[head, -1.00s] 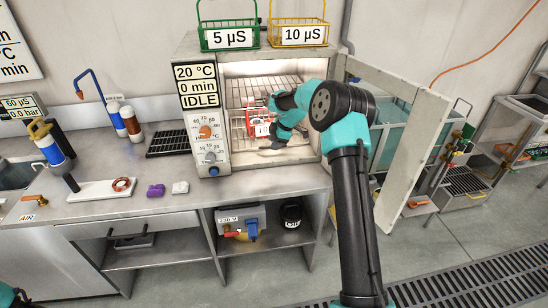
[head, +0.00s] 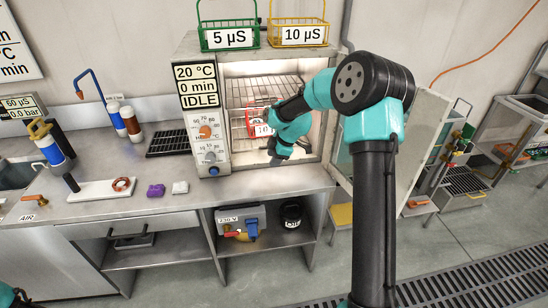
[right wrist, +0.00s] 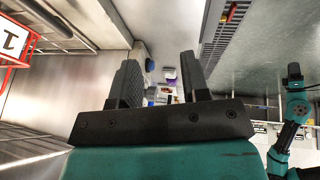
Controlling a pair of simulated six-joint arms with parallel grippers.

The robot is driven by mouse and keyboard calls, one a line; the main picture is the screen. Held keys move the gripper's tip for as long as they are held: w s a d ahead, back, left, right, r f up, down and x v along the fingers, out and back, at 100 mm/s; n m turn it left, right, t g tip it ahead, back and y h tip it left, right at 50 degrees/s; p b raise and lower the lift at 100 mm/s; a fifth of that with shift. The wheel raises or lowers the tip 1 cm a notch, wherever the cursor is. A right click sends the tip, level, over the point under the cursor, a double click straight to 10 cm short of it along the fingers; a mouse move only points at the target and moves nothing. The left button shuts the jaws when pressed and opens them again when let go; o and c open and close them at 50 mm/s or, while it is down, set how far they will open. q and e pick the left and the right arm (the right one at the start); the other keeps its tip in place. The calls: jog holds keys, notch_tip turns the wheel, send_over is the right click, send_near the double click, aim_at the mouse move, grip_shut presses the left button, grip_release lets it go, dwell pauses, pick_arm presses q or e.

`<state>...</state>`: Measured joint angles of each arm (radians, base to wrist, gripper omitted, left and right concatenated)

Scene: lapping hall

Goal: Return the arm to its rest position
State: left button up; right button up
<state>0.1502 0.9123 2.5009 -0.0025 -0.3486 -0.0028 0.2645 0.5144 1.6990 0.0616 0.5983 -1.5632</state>
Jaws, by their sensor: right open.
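My right arm reaches into the open drying oven (head: 226,75) from the right in the head view. My right gripper (head: 273,160) is at the lower front of the oven opening, partly hidden by its own wrist. In the right wrist view the gripper (right wrist: 158,64) has its two fingers apart with nothing between them. A red wire basket (head: 251,124) with a white label sits on the oven rack behind the wrist, partly hidden. It also shows at the left edge of the right wrist view (right wrist: 14,46), apart from the fingers. Only a teal bit of my left arm shows at the head view's lower left corner.
The oven door (head: 424,130) stands open to the right, partly behind my arm. Green (head: 228,38) and yellow (head: 298,34) baskets stand on the oven top. The steel bench (head: 240,184) before the oven is bare; a purple piece (head: 156,190) lies farther left.

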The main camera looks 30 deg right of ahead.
dwell(0.4)
jog(key=s+a+f+m+g, duration=0.1)
jog(key=s+a+f+m, duration=0.4)
jog(key=f, duration=0.4)
jog(key=s+a+f+m+g, duration=0.1)
jog(key=s+a+f+m, duration=0.1)
jog(key=s+a+f, duration=0.45)
jog(key=s+a+f+m, duration=0.4)
jog(key=s+f, duration=0.1)
jog(key=s, duration=0.2)
jog(key=s+a+f+m+g, duration=0.1)
jog(key=s+a+f+m, duration=0.3)
jog(key=s, duration=0.4)
jog(key=shift+s+a+f+m+y, duration=0.2)
jog(key=shift+a+f+m+y, duration=0.1)
jog(key=shift+a+f, duration=0.5)
